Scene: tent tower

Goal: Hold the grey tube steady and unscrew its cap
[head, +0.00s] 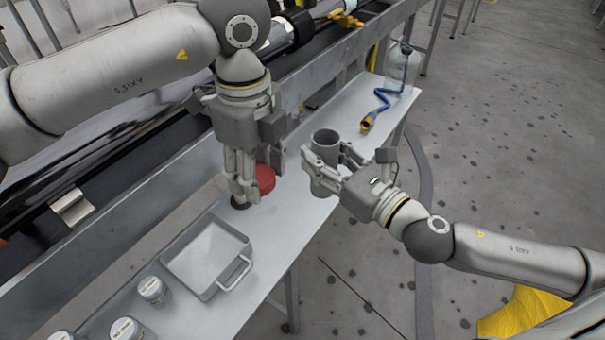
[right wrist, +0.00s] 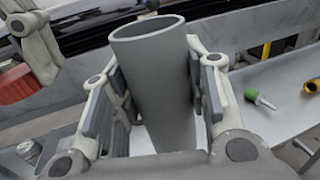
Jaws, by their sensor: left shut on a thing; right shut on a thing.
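The grey tube (head: 322,162) stands upright in my right gripper (head: 335,172), with its open top facing up and no cap on it. In the right wrist view the tube (right wrist: 160,85) sits between the two fingers, which touch its sides. The red cap (head: 265,179) is at the fingers of my left gripper (head: 247,182), to the left of the tube and apart from it. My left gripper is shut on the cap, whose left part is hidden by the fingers. The cap (right wrist: 17,80) also shows at the left of the right wrist view.
A grey tray (head: 166,262) with a handle lies on the pale bench (head: 330,207). Several lidded jars (head: 152,289) stand at the near left. A blue cable tool with a yellow end (head: 381,105) and a clear bottle (head: 402,66) are at the far end.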

